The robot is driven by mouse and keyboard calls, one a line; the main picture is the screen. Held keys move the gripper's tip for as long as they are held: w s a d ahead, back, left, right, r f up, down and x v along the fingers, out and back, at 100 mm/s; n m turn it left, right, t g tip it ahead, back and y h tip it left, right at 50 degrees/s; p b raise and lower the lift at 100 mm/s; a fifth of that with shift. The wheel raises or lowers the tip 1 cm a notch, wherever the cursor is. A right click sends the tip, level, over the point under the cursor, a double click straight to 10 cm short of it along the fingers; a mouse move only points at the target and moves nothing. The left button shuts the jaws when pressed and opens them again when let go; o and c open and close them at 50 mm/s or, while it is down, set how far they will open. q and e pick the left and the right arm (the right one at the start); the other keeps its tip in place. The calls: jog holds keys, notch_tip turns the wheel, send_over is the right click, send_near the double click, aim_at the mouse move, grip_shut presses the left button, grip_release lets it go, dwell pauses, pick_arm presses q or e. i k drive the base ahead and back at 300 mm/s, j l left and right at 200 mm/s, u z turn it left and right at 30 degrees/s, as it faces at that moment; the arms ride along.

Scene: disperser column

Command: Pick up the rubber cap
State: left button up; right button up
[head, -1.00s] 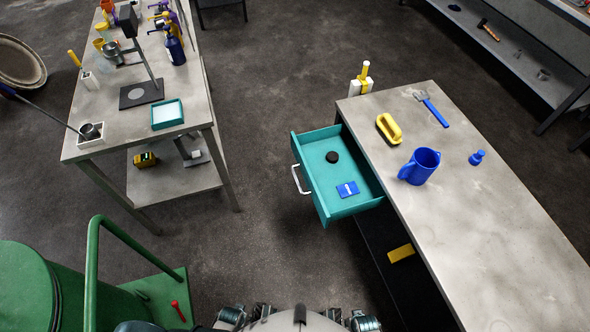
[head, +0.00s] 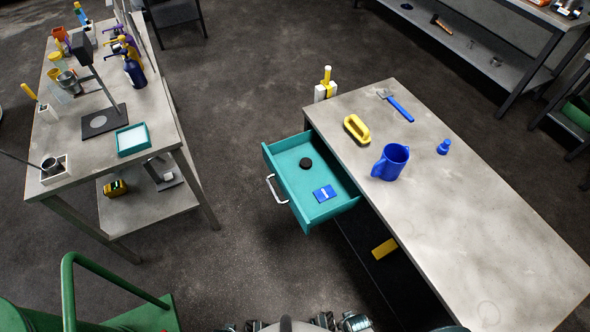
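A small round black cap (head: 305,163), which looks like the rubber cap, lies in the open teal drawer (head: 290,165) of the right-hand table. It sits toward the far end of the drawer, apart from a small blue and white packet (head: 324,193) on the same drawer floor. Neither of my grippers can be made out in the head view. Only some metallic parts of my own body show at the bottom edge.
A cluttered table (head: 85,160) stands left. Green railing (head: 68,290) is at lower left. Floor between the tables is clear.

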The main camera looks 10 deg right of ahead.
aim_at(305, 163)
jog(key=i+j, duration=0.25)
jog(key=i+j+z, duration=0.8)
jog(key=k+j, duration=0.05)
jog(key=j, duration=0.05)
